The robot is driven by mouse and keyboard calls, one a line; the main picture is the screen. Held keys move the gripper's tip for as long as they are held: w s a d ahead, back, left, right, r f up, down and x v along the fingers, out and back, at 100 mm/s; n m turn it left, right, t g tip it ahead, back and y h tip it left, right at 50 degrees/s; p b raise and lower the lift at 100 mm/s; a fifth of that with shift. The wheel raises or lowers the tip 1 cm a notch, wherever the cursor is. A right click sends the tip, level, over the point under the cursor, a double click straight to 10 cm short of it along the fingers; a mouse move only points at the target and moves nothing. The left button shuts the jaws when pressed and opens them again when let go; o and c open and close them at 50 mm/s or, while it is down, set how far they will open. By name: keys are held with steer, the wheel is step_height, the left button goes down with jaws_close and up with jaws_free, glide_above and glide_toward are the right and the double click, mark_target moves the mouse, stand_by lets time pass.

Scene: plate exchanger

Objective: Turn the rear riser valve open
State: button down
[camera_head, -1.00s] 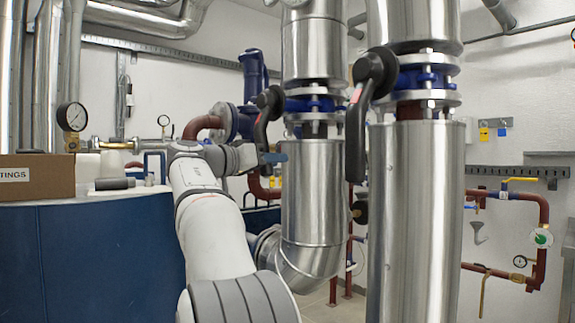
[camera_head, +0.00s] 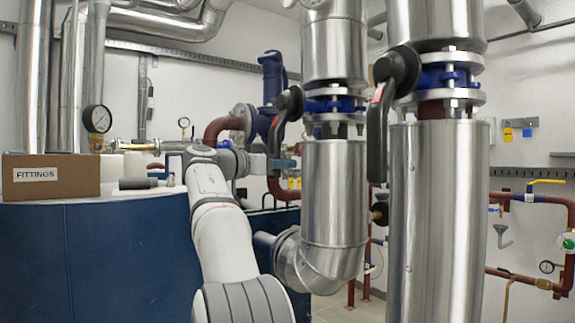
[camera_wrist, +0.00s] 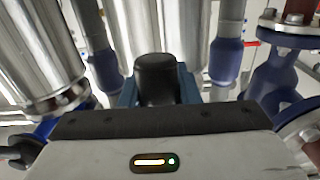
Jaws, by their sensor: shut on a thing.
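Two shiny metal risers stand in the head view. The rear riser valve (camera_head: 325,105) has a blue body between steel flanges on the left riser. Its black lever (camera_head: 278,132) with a red mark hangs down, tilted slightly left. My gripper (camera_head: 281,163) is at the lever's lower end, its blue fingers partly hidden there. In the wrist view, my gripper (camera_wrist: 156,88) has a blue finger on each side of a rounded black lever end (camera_wrist: 155,70) and is shut on it.
The right, nearer riser (camera_head: 435,220) has a similar valve with its black lever (camera_head: 378,130) hanging straight down. A "FITTINGS" box (camera_head: 50,180) sits on a blue tank (camera_head: 100,260) at left.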

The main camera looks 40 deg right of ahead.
steer(key=c, duration=1.2)
jaws_free()
steer(key=shift+w+a, duration=0.2)
steer(key=shift+o, duration=0.6)
steer(key=a, duration=0.7)
steer(key=shift+w+a, duration=0.25)
steer(key=shift+a, duration=0.1)
steer(key=shift+p, duration=0.3)
